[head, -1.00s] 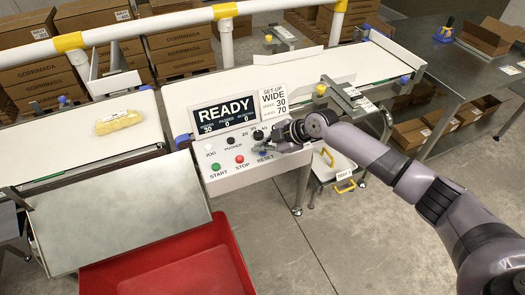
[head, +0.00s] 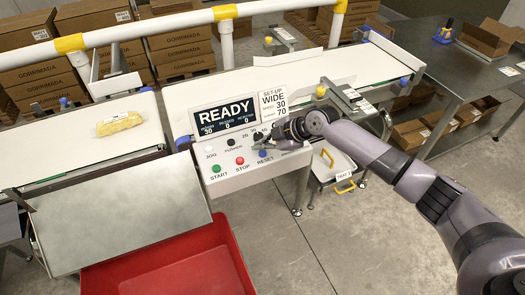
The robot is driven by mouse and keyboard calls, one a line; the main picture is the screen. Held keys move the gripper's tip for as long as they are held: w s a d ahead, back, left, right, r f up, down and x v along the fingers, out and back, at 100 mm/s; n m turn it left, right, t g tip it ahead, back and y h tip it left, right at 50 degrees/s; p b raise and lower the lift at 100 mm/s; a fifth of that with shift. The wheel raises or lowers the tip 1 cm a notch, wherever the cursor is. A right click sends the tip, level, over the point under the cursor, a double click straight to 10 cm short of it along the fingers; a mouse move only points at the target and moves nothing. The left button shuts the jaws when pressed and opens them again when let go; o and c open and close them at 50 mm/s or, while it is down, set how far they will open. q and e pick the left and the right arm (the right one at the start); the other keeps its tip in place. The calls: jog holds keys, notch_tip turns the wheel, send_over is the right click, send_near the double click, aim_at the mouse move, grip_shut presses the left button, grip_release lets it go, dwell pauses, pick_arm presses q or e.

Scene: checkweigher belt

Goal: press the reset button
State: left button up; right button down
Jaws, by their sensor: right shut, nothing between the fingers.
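The blue reset button (head: 262,154) sits on the white sloped control panel (head: 222,182), just above its RESET label and right of the red stop button (head: 239,160). My right gripper (head: 260,144) reaches in from the right. It is shut and empty, with its fingertips just above the reset button in the picture. I cannot tell whether the fingertips touch the panel; they look apart from the button. The display (head: 225,117) on the panel reads READY. My left gripper is not in view.
The green start button (head: 215,168) and a black power knob (head: 231,142) are also on the panel. A yellow bag (head: 119,123) lies on the left belt. A red bin (head: 165,268) stands below. A setup card (head: 273,103) stands beside the display.

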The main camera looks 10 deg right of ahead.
jog(key=shift+r+p, duration=1.65)
jog(key=shift+r, duration=0.85)
notch_tip(320, 180, up, 9)
jog(key=p, duration=0.6)
send_over(262, 155)
jog(key=shift+w, duration=0.1)
